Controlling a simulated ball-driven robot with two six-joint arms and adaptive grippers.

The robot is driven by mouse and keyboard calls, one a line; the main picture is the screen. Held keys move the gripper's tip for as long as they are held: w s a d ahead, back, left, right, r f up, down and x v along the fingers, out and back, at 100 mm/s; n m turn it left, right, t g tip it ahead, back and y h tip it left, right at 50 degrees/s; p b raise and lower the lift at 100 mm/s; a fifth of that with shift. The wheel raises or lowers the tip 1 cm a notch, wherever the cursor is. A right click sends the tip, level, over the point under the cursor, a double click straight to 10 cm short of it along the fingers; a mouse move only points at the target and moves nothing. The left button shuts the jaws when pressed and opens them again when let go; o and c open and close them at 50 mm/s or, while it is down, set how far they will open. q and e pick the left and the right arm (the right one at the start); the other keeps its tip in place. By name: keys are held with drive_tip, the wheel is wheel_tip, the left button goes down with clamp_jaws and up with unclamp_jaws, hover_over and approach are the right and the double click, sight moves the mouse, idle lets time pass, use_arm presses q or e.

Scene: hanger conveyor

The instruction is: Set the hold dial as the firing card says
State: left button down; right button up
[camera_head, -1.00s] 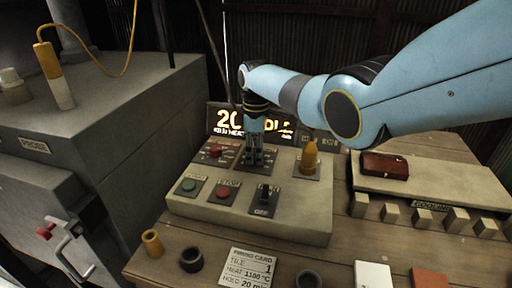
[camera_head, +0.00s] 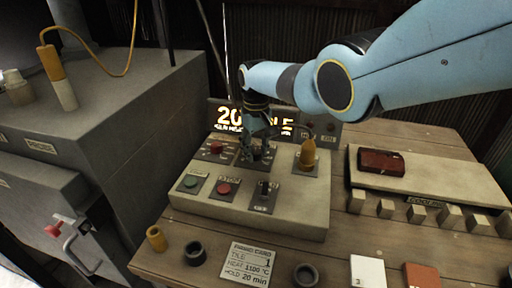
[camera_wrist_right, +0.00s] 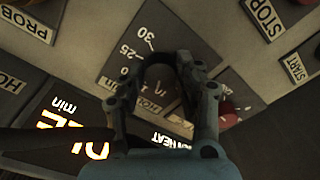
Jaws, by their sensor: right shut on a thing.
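The firing card (camera_head: 247,264) lies on the table in front of the panel and reads tile 1, heat 1100 °C, hold 20 min. My right gripper (camera_head: 258,154) is down over the hold dial on the control panel (camera_head: 300,212) and mostly hides it. In the right wrist view the dial (camera_wrist_right: 160,82) is a dark round knob with my right gripper (camera_wrist_right: 165,72) shut around it. The scale beside it shows 25 and 30; its pointer cannot be made out. My left gripper is not in view.
A lit display (camera_head: 232,118) stands behind the panel, partly covered by my arm. Beside the dial are a yellow-orange knob (camera_head: 308,153), a green button (camera_head: 190,183), a red button (camera_head: 223,188) and a black switch (camera_head: 264,189). A cooling slab (camera_head: 435,178) is at right.

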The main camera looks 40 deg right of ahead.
drive_tip(key=m, duration=0.6)
drive_tip(key=shift+p, duration=0.3)
drive_tip(key=m, duration=0.6)
drive_tip(key=shift+m, duration=0.4)
drive_tip(key=o, duration=1.2)
drive_tip(key=shift+c, duration=0.2)
drive_tip(key=shift+r, duration=0.1)
